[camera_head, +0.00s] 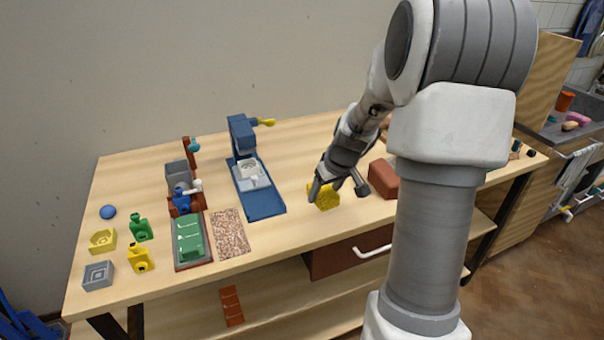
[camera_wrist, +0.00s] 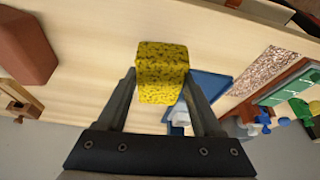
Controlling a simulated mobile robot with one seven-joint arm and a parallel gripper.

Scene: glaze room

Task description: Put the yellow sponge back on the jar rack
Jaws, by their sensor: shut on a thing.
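The yellow sponge (camera_head: 324,199) is a speckled block at the front middle of the wooden workbench (camera_head: 290,228). My gripper (camera_head: 338,191) is shut on it. In the wrist view the sponge (camera_wrist: 162,66) sits between the two dark fingers, one on each side, with its far end sticking out past the tips. I cannot tell whether its underside touches the bench or is a little above it. I cannot pick out the jar rack with certainty; my arm hides part of the right side of the bench.
A red-brown block (camera_head: 384,179) lies just right of the sponge. A blue stand (camera_head: 262,202) is to the left, then a speckled mat (camera_head: 230,233) and a green board (camera_head: 190,239). A drawer with a white handle (camera_head: 372,252) is below. Bare bench lies between stand and sponge.

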